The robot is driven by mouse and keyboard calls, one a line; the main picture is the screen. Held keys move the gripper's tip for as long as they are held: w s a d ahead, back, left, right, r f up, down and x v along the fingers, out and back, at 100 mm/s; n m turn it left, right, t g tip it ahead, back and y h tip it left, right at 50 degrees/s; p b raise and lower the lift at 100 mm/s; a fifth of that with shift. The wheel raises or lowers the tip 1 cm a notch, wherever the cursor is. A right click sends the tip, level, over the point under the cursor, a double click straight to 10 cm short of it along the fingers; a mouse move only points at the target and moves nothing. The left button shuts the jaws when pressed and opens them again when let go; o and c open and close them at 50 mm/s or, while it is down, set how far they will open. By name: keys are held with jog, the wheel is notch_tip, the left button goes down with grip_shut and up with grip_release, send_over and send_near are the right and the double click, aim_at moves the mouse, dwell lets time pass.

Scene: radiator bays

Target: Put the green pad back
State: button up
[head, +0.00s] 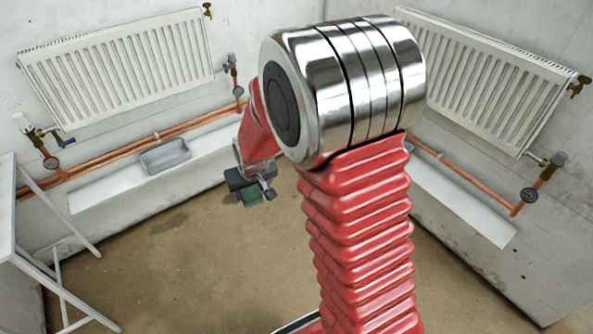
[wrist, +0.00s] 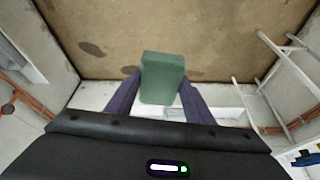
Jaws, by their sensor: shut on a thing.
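The green pad (wrist: 162,78) is a small block held between the two dark fingers of my gripper (wrist: 158,98) in the wrist view. My gripper is shut on it. In the head view my gripper (head: 262,190) hangs in front of the floor near the room's corner, with the green pad (head: 251,194) at its tip. The pad is clear of the ledges there. My arm hides part of the corner and the inner end of the right wall's ledge.
A metal tray (head: 165,155) sits on the left ledge (head: 100,188) below the left radiator (head: 120,65). Copper pipes (head: 110,147) run above it. Another radiator (head: 490,80) and ledge (head: 460,195) are at right. A white folding stand (head: 45,240) is at far left. The middle floor is open.

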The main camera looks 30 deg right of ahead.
notch_tip(320, 180, down, 9)
jog(key=s, duration=0.3)
jog(key=shift+a+r, duration=0.2)
